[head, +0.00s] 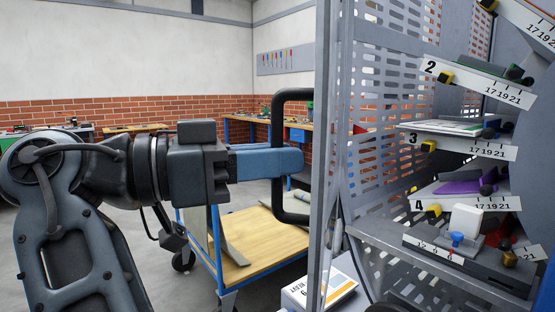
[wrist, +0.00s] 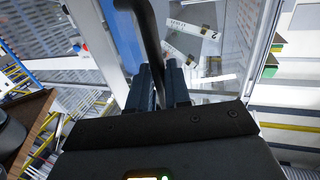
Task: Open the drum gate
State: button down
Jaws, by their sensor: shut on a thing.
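The drum gate (head: 322,120) shows in the head view as a tall grey metal frame seen nearly edge-on, right of centre. A black C-shaped handle (head: 293,95) sticks out from its left side. My gripper (head: 292,160) comes in from the left, level, with its blue fingers shut on the handle's upright bar. In the wrist view, the black handle (wrist: 152,40) runs down between the two fingertips (wrist: 160,75). The fingers hide part of the bar. I cannot tell how far the gate stands from its closed position.
Right of the gate are a perforated metal guard (head: 385,110) and numbered stacker levels with scale plates (head: 465,145). A wood-topped trolley (head: 250,245) stands behind and below my gripper. Workbenches line the brick wall (head: 60,112). Grey floor (head: 130,225) shows at left.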

jog(key=shift+w+d, duration=0.25)
jog(key=c, duration=1.2)
grip_release()
jog(key=shift+s+a, duration=0.1)
jog(key=shift+a, duration=0.05)
jog(key=shift+b+v, duration=0.4)
jog(key=shift+v, duration=3.4)
jog(key=shift+c, duration=0.4)
